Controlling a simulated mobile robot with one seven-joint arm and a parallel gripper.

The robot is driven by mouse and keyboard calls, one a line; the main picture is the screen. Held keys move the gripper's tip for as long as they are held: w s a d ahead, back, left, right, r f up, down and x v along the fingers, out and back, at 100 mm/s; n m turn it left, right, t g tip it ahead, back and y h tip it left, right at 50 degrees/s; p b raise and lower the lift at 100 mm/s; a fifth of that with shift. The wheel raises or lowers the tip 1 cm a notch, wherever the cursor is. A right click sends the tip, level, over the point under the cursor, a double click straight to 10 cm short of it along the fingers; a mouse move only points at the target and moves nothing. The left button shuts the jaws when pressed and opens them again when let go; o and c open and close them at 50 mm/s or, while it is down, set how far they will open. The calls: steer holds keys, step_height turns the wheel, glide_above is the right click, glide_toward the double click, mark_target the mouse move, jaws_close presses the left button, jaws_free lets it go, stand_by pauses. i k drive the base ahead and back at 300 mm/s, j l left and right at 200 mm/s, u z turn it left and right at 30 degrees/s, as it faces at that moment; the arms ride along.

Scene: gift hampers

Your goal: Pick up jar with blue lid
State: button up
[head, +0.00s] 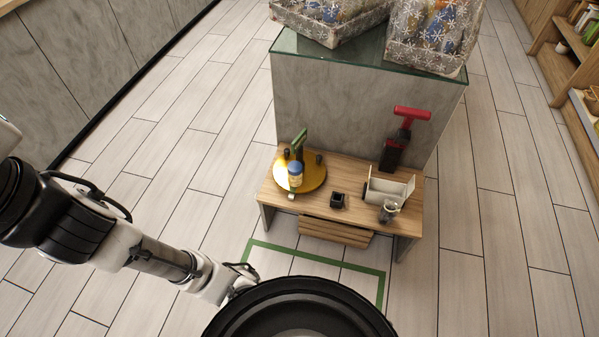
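A small jar with a blue lid (295,179) stands upright on a round yellow tray (315,178) at the left of a low wooden table (275,202). Its body is pale with a yellowish part. My arm comes in from the left, and its end, my gripper (240,287), is low in the picture above the floor, in front of the table and well apart from the jar. The fingers are too small and partly covered by my black round body part to tell open from shut.
A green bottle-like item (300,139) and small dark items share the tray. A black cup (337,200), a cream box (388,188), a glass jar (388,211) and a red-handled tool (405,128) are also on the table. A grey counter (350,100) rises behind. A green line marks the floor.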

mark_target(295, 171)
steer(key=i+l+u, duration=0.15)
steer(key=i+l, duration=1)
